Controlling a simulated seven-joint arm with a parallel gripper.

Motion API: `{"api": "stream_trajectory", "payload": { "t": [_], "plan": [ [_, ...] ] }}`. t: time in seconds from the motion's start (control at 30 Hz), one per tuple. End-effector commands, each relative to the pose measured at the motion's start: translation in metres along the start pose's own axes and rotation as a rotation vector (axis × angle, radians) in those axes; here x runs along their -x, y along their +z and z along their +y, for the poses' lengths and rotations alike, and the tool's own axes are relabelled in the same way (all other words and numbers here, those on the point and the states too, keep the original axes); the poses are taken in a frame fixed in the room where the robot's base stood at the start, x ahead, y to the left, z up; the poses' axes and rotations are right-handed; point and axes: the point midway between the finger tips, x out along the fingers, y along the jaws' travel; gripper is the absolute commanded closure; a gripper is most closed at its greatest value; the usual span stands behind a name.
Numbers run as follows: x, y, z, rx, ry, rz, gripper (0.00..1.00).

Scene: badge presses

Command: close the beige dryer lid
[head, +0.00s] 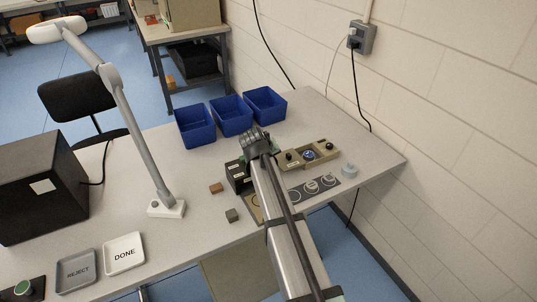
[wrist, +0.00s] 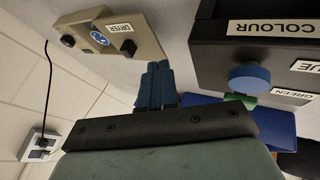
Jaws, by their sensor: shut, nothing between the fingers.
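The beige dryer (head: 319,160) sits on the table right of my gripper (head: 262,152) in the head view. A blue badge (head: 308,155) shows in its open middle, with a black knob on either side. Which beige part is the lid is hard to tell. In the wrist view the dryer (wrist: 148,30) is upper left, with its DRYER label, the blue badge (wrist: 99,38) and both knobs. My gripper (wrist: 155,85) is shut and empty, with its fingertips apart from the dryer, between it and a black box. In the head view my arm hides the fingertips.
The black COLOUR box (wrist: 245,50) with a blue knob (wrist: 250,78) and green knob stands close beside my fingers. Blue bins (head: 231,116) stand behind. A grey strip with round marks (head: 314,187) and a pale round piece (head: 348,170) lie nearby. A lamp (head: 140,140) stands left.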

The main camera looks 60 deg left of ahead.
Motion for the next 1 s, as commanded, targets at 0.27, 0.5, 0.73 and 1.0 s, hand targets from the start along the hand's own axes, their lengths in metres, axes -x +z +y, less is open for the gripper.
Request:
{"api": "stream_trajectory", "payload": {
  "t": [0.27,0.5,0.73,1.0],
  "plan": [
    [-0.05,-0.001,0.0,0.0,-0.001,-0.001,1.0],
    [-0.06,-0.001,0.027,-0.001,0.0,-0.001,1.0],
    [-0.063,0.0,0.035,0.0,-0.001,0.0,1.0],
    [-0.063,0.0,0.035,0.0,-0.001,0.0,1.0]
  ]
}}
